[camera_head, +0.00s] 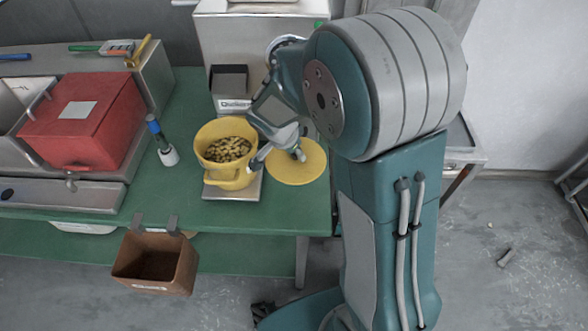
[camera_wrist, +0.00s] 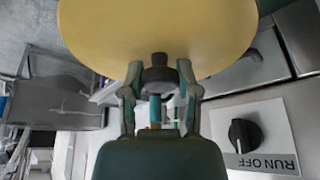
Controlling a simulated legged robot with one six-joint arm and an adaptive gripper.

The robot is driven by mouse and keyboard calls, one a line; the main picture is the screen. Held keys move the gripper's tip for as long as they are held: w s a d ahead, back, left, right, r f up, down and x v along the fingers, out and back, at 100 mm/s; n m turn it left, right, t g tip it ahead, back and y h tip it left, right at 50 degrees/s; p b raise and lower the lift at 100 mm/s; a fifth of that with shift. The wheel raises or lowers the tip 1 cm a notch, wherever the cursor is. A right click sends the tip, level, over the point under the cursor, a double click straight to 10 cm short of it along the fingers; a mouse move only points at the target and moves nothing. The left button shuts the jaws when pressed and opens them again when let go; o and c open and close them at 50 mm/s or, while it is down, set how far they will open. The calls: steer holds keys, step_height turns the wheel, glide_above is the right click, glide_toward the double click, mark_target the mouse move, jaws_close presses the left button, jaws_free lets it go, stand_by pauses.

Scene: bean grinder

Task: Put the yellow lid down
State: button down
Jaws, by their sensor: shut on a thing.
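The yellow lid (camera_head: 300,168) is a flat round disc at the right end of the green table, right of the yellow bowl. My gripper (camera_head: 282,150) is shut on the lid's knob. In the wrist view, the lid (camera_wrist: 160,30) fills the top, and the fingers of my gripper (camera_wrist: 159,85) close on the dark knob (camera_wrist: 160,73) from both sides. I cannot tell whether the lid touches the table or hangs above it. My gripper hides part of it in the head view.
The yellow bowl (camera_head: 213,133), full of beans (camera_head: 228,149), stands open on a grey plate (camera_head: 221,192). A dark open box (camera_head: 229,80) is behind it. A brush (camera_head: 162,142) and red box (camera_head: 85,122) are left. A RUN OFF knob (camera_wrist: 245,135) shows in the wrist view.

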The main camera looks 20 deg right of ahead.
mark_target(297, 170)
steer(key=f, duration=0.5)
steer(key=d+f, duration=0.1)
steer(key=f, duration=0.1)
steer(key=shift+f, duration=0.25)
steer(key=shift+a+f, duration=0.15)
steer(key=shift+a, duration=0.15)
steer(key=shift+c, duration=1.7)
jaws_free()
steer(key=shift+d, duration=0.2)
steer(key=v, duration=1.2)
steer(key=shift+s, duration=0.1)
steer(key=s+d+r+n+t+y, duration=0.1)
steer(key=s+d+r+n+y, duration=0.1)
steer(key=s+r+n, duration=0.4)
steer(key=s+d+r+n+t+y, duration=0.2)
steer(key=s+r+n, duration=0.4)
steer(key=s+r, duration=0.3)
steer(key=s, duration=0.3)
steer(key=shift+s+r+n+t, duration=0.2)
steer(key=shift+s+n+t, duration=0.1)
steer(key=shift+s, duration=0.1)
